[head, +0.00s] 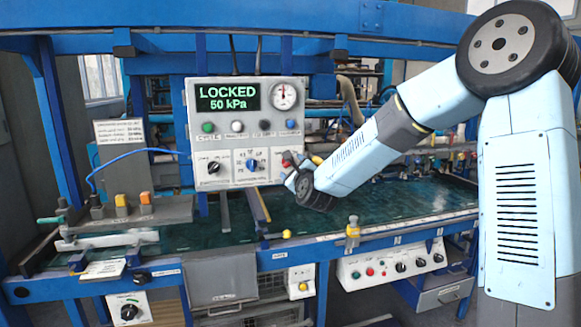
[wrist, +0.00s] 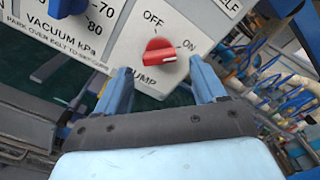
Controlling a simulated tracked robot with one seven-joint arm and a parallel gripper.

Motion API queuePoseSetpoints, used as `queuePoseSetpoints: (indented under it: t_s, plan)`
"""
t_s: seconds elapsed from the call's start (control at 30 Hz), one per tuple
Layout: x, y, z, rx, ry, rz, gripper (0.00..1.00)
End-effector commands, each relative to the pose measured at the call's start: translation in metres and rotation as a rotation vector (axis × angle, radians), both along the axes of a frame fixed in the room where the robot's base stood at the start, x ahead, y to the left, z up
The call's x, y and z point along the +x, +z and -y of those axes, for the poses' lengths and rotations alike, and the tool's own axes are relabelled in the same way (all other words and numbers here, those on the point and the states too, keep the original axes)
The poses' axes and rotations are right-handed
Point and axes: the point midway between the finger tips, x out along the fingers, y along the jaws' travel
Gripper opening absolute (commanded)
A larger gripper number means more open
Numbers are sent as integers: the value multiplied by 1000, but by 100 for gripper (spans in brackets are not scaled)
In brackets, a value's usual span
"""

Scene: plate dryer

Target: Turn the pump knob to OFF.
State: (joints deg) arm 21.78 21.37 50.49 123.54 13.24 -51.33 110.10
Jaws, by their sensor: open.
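The red pump knob (wrist: 158,51) sits on the white panel in the wrist view, with OFF printed above left, ON at its right and PUMP below. Its long grip lies nearly level in the picture, its right end toward ON. My gripper (wrist: 160,76) is open, its two blue fingers apart on either side below the knob. I see no finger touching the knob. In the head view my gripper (head: 289,168) is at the lower right of the control panel (head: 199,142) and hides most of the knob there.
The panel's display (head: 228,98) reads LOCKED, 50 kPa, beside a round gauge (head: 285,96). A blue vacuum knob (head: 253,165) is left of my gripper, and a black knob (head: 213,168) further left. Coloured buttons run above them. The green table (head: 390,205) lies below.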

Motion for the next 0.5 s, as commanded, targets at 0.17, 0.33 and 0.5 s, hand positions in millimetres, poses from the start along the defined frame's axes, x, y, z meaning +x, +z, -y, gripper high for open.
queuePoseSetpoints:
  t_s: [0.17, 0.33, 0.5]
  plan:
    - [20, 0, -7, 2, 2, 0, 70]
    - [30, 0, -9, -1, 1, 0, 70]
    - [32, 0, -10, -1, 1, 0, 70]
